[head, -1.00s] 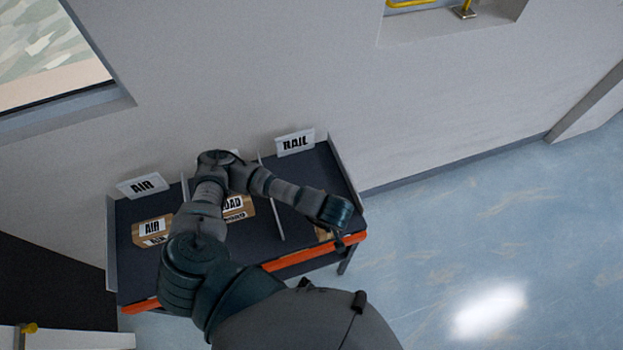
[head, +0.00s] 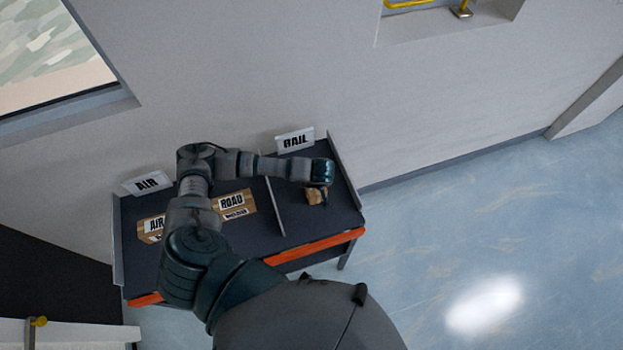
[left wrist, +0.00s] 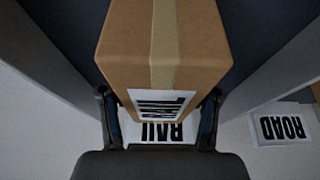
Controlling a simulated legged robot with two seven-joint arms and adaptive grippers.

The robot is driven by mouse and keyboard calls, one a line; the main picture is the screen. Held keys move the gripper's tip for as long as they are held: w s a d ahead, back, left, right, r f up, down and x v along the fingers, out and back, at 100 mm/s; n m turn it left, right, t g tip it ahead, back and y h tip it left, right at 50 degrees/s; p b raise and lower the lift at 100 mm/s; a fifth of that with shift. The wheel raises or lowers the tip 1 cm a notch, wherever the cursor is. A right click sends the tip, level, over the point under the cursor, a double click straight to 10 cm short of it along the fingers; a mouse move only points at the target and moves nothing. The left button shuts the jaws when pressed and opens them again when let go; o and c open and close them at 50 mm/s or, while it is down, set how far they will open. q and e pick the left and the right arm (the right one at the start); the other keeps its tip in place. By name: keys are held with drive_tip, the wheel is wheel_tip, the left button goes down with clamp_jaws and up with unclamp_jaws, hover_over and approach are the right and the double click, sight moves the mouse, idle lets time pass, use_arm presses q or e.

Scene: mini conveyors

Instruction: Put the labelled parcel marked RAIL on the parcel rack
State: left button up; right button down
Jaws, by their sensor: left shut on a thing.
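The brown parcel (head: 315,197) with a tape strip is in my left gripper (head: 318,188), over the right bay of the parcel rack (head: 294,217). The RAIL sign (head: 295,141) stands behind this bay. In the left wrist view the parcel (left wrist: 185,62) is large, with my left gripper (left wrist: 160,98) shut on its sides. I cannot tell if the parcel touches the rack surface. My right gripper is not in view.
A ROAD parcel (head: 235,203) lies in the middle bay and an AIR parcel (head: 153,228) in the left bay, below the AIR sign (head: 147,184). Thin dividers part the bays. An orange strip (head: 315,246) runs along the rack's front. Walls stand behind.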

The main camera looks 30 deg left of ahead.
use_arm(q)
drive_tip(key=shift+a+f, duration=0.1)
drive_tip(key=shift+a, duration=0.05)
drive_tip(key=o, duration=1.2)
drive_tip(key=shift+s+a, duration=0.1)
drive_tip(key=shift+a, duration=0.1)
drive_tip(key=shift+o, duration=1.2)
drive_tip(key=shift+a+f, duration=0.1)
drive_tip(key=shift+a, duration=0.25)
drive_tip(key=shift+d, duration=0.2)
drive_tip(key=b+v, duration=0.1)
drive_tip(key=v, duration=1)
drive_tip(key=shift+r, duration=0.65)
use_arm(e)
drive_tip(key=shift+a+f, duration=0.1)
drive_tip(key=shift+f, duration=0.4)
